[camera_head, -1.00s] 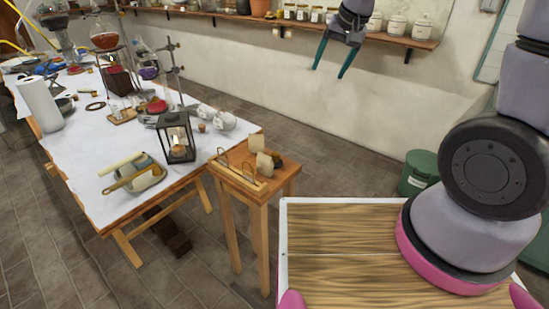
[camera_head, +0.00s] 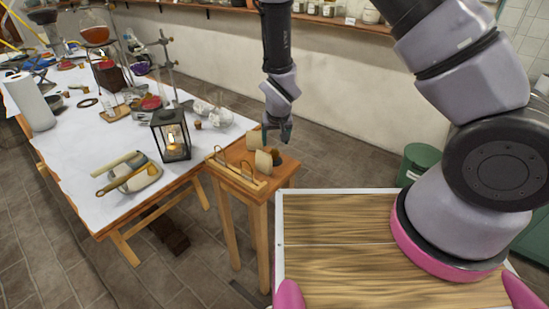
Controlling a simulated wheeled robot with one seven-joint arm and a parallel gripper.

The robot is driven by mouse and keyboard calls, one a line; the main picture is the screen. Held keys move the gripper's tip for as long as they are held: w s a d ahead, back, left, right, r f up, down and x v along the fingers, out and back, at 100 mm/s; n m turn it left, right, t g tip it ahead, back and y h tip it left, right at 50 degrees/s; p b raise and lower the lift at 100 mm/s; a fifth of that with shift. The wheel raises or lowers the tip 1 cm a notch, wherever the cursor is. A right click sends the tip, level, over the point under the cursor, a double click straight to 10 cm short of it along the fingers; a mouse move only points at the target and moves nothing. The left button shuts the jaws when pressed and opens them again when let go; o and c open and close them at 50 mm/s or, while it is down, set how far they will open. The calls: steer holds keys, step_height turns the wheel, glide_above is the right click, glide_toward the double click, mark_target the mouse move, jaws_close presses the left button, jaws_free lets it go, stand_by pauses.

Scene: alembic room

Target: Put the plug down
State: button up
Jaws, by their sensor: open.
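My gripper (camera_head: 277,136) points down over the back of a small wooden stand (camera_head: 258,186). Its fingers are seen nearly edge-on and it appears empty. Two pale tan pieces stand on the stand, a rear one (camera_head: 253,140) and a front one (camera_head: 263,162). A dark brown rounded piece (camera_head: 278,157) lies beside them, below my fingertips. I cannot tell for sure which of these is the plug. My fingertips look close to the rear pale piece, and I cannot tell whether they touch it.
A wooden rack with thin hoops (camera_head: 235,174) lies along the stand's front. The long white-topped table (camera_head: 75,160) holds a lit lantern (camera_head: 171,136), glassware and a paper roll (camera_head: 31,103). A green bin (camera_head: 417,163) stands at the right.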

mark_target(275, 150)
steer(key=x, duration=0.6)
steer(key=shift+s+f, duration=0.2)
steer(key=shift+f, duration=0.25)
jaws_close()
